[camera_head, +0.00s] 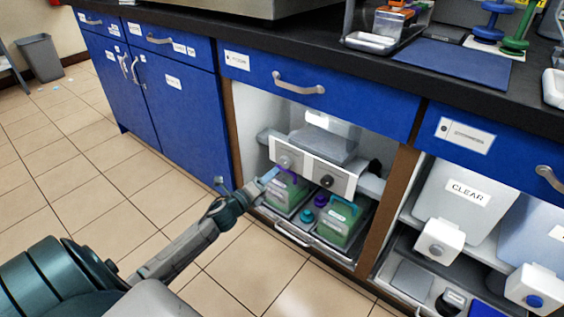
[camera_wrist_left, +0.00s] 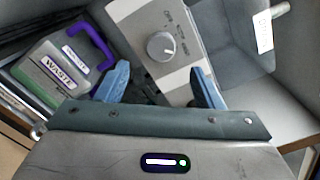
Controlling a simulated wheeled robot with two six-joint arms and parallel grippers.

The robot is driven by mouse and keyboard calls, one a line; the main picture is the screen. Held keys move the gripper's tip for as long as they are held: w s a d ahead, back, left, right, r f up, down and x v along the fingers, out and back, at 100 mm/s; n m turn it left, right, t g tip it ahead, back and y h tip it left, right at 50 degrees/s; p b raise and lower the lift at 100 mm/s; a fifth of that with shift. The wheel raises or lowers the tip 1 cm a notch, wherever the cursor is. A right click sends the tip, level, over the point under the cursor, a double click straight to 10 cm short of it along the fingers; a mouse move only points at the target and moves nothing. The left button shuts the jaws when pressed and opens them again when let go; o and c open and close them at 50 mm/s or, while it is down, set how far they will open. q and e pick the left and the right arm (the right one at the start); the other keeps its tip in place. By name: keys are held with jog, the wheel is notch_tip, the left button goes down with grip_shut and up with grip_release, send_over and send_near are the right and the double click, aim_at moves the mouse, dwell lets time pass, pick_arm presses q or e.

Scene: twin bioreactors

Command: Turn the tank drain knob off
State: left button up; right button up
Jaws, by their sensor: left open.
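A round grey knob (camera_wrist_left: 161,46) with a pointer line sits on a light grey panel (camera_wrist_left: 136,14) in the left wrist view. Small print beside it is hard to read. In the head view, a pale knob (camera_head: 286,161) and a darker knob (camera_head: 326,181) are on the panels under a grey tank (camera_head: 325,140) inside the open cabinet. My left gripper (camera_head: 268,176) reaches into the cabinet, near the pale knob. In the left wrist view its blue fingers (camera_wrist_left: 160,86) are open and empty, with the knob beyond and between them, apart from both. My right gripper is not in view.
A green and grey waste container (camera_wrist_left: 58,72) with a purple handle is left of the fingers in the left wrist view. Another green container (camera_head: 338,228) stands to the right on the tray. The cabinet's wooden divider (camera_head: 386,205) bounds the bay.

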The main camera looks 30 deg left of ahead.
aim_at(284, 164)
pick_arm(q)
jog(key=w, duration=0.2)
jog(key=w+p, duration=0.1)
jog(key=w, duration=0.2)
jog(key=w+p, duration=0.1)
jog(key=w, duration=0.1)
jog(key=shift+w+d, duration=0.35)
jog(key=shift+w, duration=0.05)
jog(key=shift+c, duration=0.4)
jog(key=c, duration=0.9)
